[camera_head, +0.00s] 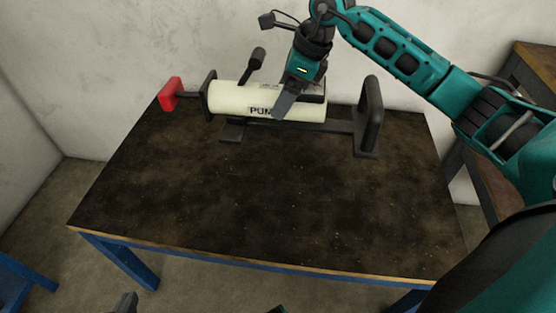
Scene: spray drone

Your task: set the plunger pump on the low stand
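The plunger pump (236,99) lies at the back of the dark-topped table. It has a cream barrel with "PUM" showing, a red end piece on the left, a black lever and a black upright handle on the right. My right arm comes in from the right, and its gripper (285,103) is over the barrel. One finger lies across the barrel's front; the other is hidden, so the grip is unclear. A dark tip (125,304) at the bottom edge seems to be part of my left gripper, mostly out of view. I cannot tell which piece is the low stand.
The table's (270,200) middle and front are clear. Part of a low blue frame (22,275) shows at the lower left. A brown wooden piece of furniture (538,62) stands at the right. A pale wall is close behind the pump.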

